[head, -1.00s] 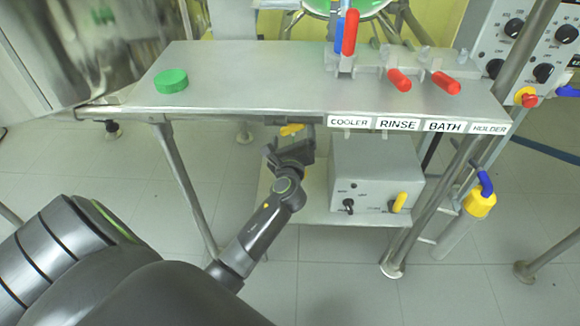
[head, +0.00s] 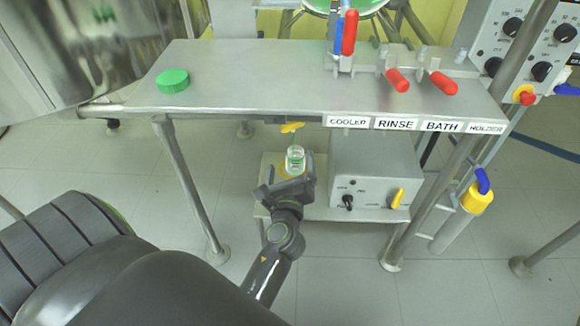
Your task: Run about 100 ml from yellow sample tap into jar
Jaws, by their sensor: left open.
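A small glass jar with a white-green label (head: 295,158) stands upright under the table edge, directly below the yellow tap handle (head: 292,127). Yellow shows around the jar's base; I cannot tell whether it is liquid or a support. My left gripper (head: 285,182) is open, just in front of and below the jar, with one finger beside it at the right. Whether it touches the jar cannot be told. A green lid (head: 172,80) lies on the table top at the left. My right gripper is not in view.
The steel table (head: 240,85) carries red-handled valves (head: 397,80) and a blue-and-red valve pair (head: 348,35) at the right. A grey control box (head: 372,170) stands on the lower shelf, right of the jar. A table leg (head: 190,190) stands to the left.

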